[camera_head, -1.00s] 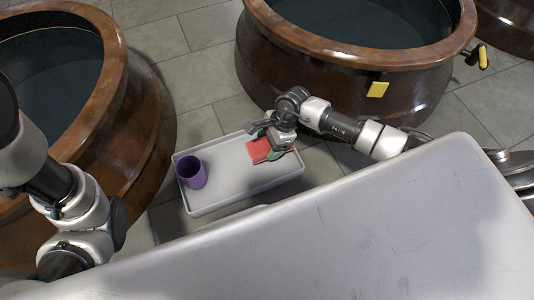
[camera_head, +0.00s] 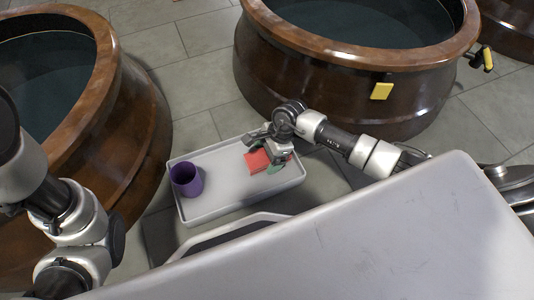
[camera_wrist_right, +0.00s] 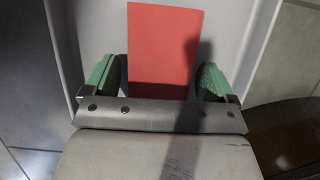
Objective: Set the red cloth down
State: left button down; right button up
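The red cloth (camera_head: 257,162) is a flat red piece over the right half of the grey tray (camera_head: 222,207). In the right wrist view the cloth (camera_wrist_right: 160,45) lies between the two green fingers, with a gap on each side, and appears to rest on the tray floor. My right gripper (camera_head: 266,157) is open just above the cloth and hides part of it in the head view. In the right wrist view its fingers (camera_wrist_right: 158,78) are wide apart. My left arm shows at the left of the head view, but its gripper is out of frame.
A purple cup (camera_head: 186,181) stands at the tray's left end. Large round brown vats with dark insides stand at the left (camera_head: 125,150) and at the back (camera_head: 300,105). A yellow tag (camera_head: 381,91) is on the back vat. The tray's middle is clear.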

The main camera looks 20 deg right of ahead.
jog(key=shift+o, duration=0.3)
jog(key=shift+r, duration=0.1)
jog(key=p+v, duration=0.7)
jog(key=v, duration=0.5)
jog(key=shift+p, duration=0.35)
